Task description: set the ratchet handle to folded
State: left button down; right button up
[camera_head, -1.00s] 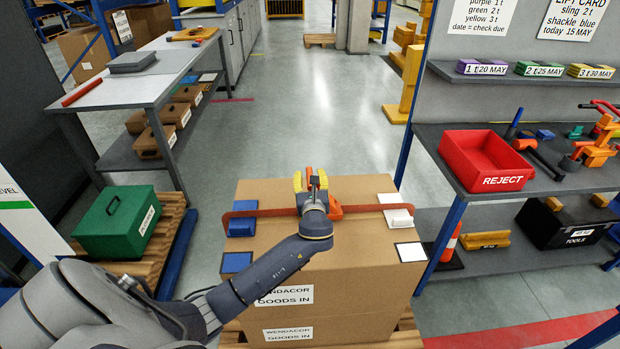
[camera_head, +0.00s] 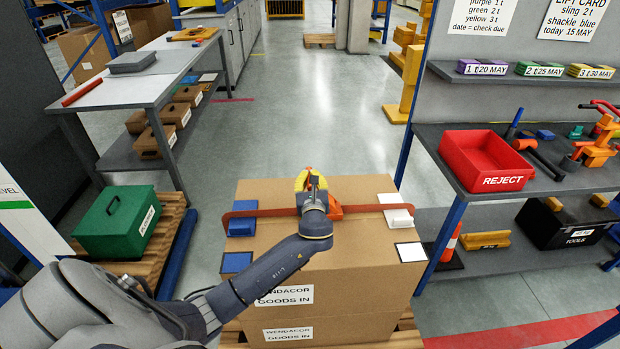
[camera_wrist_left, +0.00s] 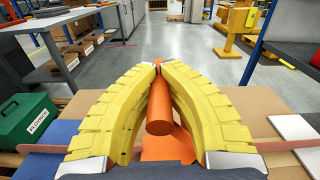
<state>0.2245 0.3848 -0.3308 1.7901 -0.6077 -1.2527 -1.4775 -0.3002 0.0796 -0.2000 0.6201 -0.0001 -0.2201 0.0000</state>
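The orange ratchet (camera_head: 336,212) sits on a red-brown strap (camera_head: 270,212) across the top of a cardboard box (camera_head: 365,187). Its orange handle (camera_wrist_left: 160,112) is a round bar between my left gripper's yellow fingers in the wrist view. My left gripper (camera_wrist_left: 157,66) has its fingertips drawn together on the handle. In the head view, the left gripper (camera_head: 308,180) is over the middle of the box, and only a bit of the handle shows past its fingers. My wrist hides part of the ratchet, so the handle's exact angle is unclear. My right gripper is not in view.
Blue pads (camera_head: 241,227) and white pads (camera_head: 398,217) lie at the box's sides. A red REJECT bin (camera_head: 487,160) stands on the right shelf. A green case (camera_head: 117,222) sits on a pallet at left. The aisle floor behind the box is clear.

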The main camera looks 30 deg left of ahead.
pick_arm(q)
jog(key=shift+s+f, duration=0.1)
jog(key=shift+f, duration=0.1)
jog(key=shift+s+a+f+n, duration=0.25)
jog(key=shift+a+f+n, duration=0.15)
jog(key=shift+n, duration=1)
jog(key=shift+s+a+f, duration=0.45)
jog(key=shift+a+f, duration=0.15)
jog(key=shift+f, duration=0.5)
jog(key=shift+s+a+f, duration=0.5)
jog(key=shift+a+f, duration=0.05)
jog(key=shift+f, duration=0.5)
jog(key=shift+s+a+f, duration=0.45)
jog(key=shift+a+f, duration=0.15)
jog(key=shift+f, duration=0.6)
jog(key=c, duration=1.3)
grip_release()
jog(key=shift+a+r, duration=0.1)
jog(key=shift+r, duration=0.1)
jog(key=v, duration=1.2)
